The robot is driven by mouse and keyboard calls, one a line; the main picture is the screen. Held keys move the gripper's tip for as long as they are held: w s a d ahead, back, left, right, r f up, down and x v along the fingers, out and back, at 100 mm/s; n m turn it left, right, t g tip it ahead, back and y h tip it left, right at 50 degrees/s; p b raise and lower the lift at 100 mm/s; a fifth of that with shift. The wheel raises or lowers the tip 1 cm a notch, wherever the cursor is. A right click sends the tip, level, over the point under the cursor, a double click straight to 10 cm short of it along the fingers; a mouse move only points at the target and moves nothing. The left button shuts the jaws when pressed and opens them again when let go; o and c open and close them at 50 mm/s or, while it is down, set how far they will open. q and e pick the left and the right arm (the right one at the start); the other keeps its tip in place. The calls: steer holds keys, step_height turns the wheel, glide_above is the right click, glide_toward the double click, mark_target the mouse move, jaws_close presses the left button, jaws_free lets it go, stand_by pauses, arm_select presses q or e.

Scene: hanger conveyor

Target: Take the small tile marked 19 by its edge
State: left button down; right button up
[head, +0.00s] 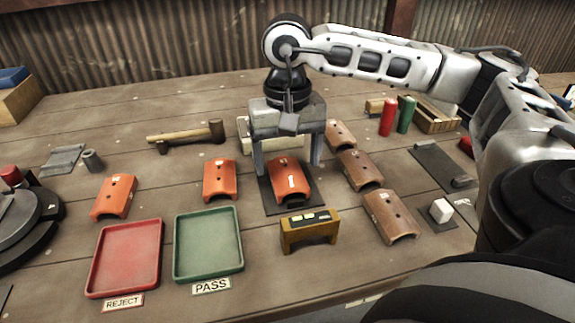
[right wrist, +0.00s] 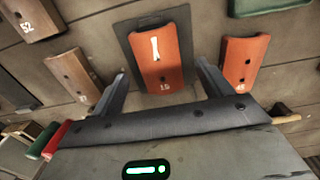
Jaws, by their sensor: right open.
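An orange curved tile (head: 290,184) with a white mark and two holes lies on a dark mat (head: 312,199) at the middle of the table. In the right wrist view this tile (right wrist: 160,62) bears a small number near its gripper-side end, too blurred to read surely as 19. My right gripper (head: 286,158) is open, pointing down at the tile's far end. Its fingers (right wrist: 163,88) stand apart on either side of that end, with nothing between them visibly gripped. Whether they touch the tile I cannot tell. My left gripper is not in view.
Other tiles lie left (head: 220,180) and right (head: 390,217). A yellow-brown gauge block (head: 308,233) stands in front. A green tray (head: 208,270) and a red tray (head: 126,286) are front left. A mallet (head: 187,138) lies behind; red (head: 388,117) and green (head: 406,115) cylinders stand back right.

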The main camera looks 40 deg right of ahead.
mark_target(287, 171)
steer(key=shift+f, duration=1.6)
steer(key=c, duration=1.1)
steer(key=shift+w, duration=0.1)
steer(key=shift+r, duration=0.15)
